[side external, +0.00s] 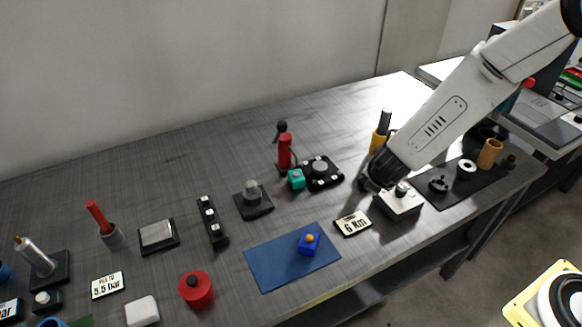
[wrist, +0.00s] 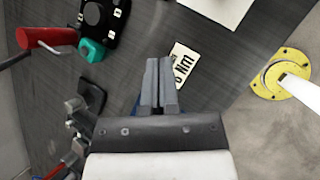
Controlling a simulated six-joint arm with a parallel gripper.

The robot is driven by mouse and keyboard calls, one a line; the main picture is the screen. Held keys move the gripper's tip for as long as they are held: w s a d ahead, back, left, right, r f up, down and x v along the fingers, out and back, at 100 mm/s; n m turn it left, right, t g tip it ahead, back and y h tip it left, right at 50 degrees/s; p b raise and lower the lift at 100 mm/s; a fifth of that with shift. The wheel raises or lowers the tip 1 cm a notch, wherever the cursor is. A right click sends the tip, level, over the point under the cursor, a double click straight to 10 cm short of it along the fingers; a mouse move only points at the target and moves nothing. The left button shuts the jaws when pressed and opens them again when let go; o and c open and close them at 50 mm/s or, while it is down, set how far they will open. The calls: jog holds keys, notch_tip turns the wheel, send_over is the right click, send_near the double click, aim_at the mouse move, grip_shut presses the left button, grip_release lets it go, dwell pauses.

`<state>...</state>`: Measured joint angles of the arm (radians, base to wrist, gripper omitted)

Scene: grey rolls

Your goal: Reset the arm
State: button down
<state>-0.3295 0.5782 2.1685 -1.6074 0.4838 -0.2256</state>
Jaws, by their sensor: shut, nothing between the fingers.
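My gripper (side external: 368,182) hangs from the white arm over the right part of the grey table, near a white-topped box. Its fingertips are small and dark in the side view. In the wrist view my gripper (wrist: 158,85) has its two grey fingers together with nothing between them. A "6 Nm" card (side external: 353,224) lies on the table just in front of it; it also shows in the wrist view (wrist: 186,62), partly behind the fingers. The white-topped box (side external: 400,202) stands close to the gripper on its right.
A red tool (side external: 284,152), teal block (side external: 296,180) and black plate (side external: 325,172) stand left of the gripper. A yellow-and-black tool (side external: 380,138) stands behind the arm. The table's back left is clear.

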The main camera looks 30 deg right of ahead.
jog(key=s+d+r+m+g+y, duration=0.1)
jog(key=s+d+r+m+y, duration=0.1)
jog(key=s+m, duration=0.5)
jog(key=s+d+r+m+g+y, duration=0.2)
jog(key=s+r+m, duration=0.3)
jog(key=m, duration=1.1)
jog(key=shift+s+d+r+m, duration=0.2)
jog(key=shift+s+d+m, duration=0.1)
jog(key=shift+s+d, duration=0.7)
